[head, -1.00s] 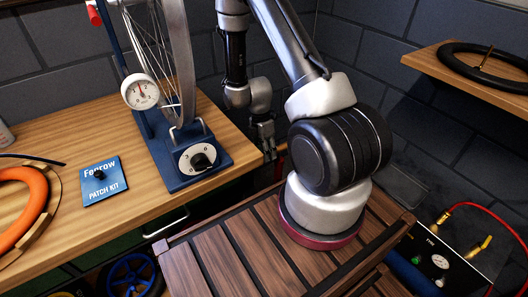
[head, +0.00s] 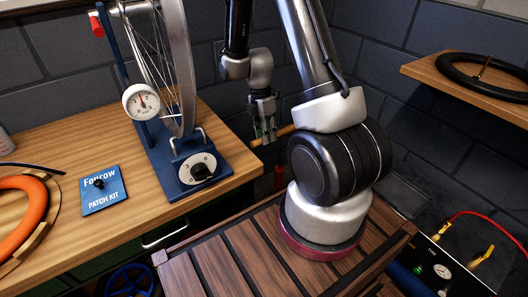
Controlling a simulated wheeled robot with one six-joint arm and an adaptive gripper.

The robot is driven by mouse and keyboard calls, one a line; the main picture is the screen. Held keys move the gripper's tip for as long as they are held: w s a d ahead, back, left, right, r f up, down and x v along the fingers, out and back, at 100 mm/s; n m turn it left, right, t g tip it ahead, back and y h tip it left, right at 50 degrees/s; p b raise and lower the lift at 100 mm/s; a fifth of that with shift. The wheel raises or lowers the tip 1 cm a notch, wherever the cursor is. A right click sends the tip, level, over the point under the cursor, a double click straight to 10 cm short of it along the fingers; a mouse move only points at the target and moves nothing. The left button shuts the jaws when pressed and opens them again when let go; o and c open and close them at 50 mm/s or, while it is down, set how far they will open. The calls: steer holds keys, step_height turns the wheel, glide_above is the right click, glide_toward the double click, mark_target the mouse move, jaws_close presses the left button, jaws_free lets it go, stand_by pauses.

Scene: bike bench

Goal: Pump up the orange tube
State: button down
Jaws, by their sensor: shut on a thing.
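The orange tube (head: 25,215) lies on the wooden bench at the left edge, partly out of view, with a wooden ring-like piece (head: 48,205) beside it. My gripper (head: 266,136) is beyond the bench's right end, shut on a tan wooden bar-shaped handle (head: 285,132) that sticks out on both sides of the fingers. A red upright part (head: 279,178) shows below the handle; whether the two are joined is hard to see. A dark hose (head: 20,164) runs in from the left edge near the tube; its end is not clear.
A blue stand (head: 188,178) with a spoked wheel, round gauge (head: 141,102) and dial knob (head: 202,172) stands on the bench. A blue patch kit (head: 103,190) lies left of it. A black tube (head: 490,76) lies on the right shelf. A red hose (head: 480,214) is low right.

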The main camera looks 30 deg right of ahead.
step_height(320, 180, up, 18)
steer(key=shift+f, duration=0.2)
steer(key=shift+s, duration=0.1)
steer(key=c, duration=1.2)
jaws_free()
steer(key=shift+c, duration=0.2)
step_height(320, 180, up, 12)
steer(key=w, duration=0.2)
steer(key=shift+w+a, duration=0.15)
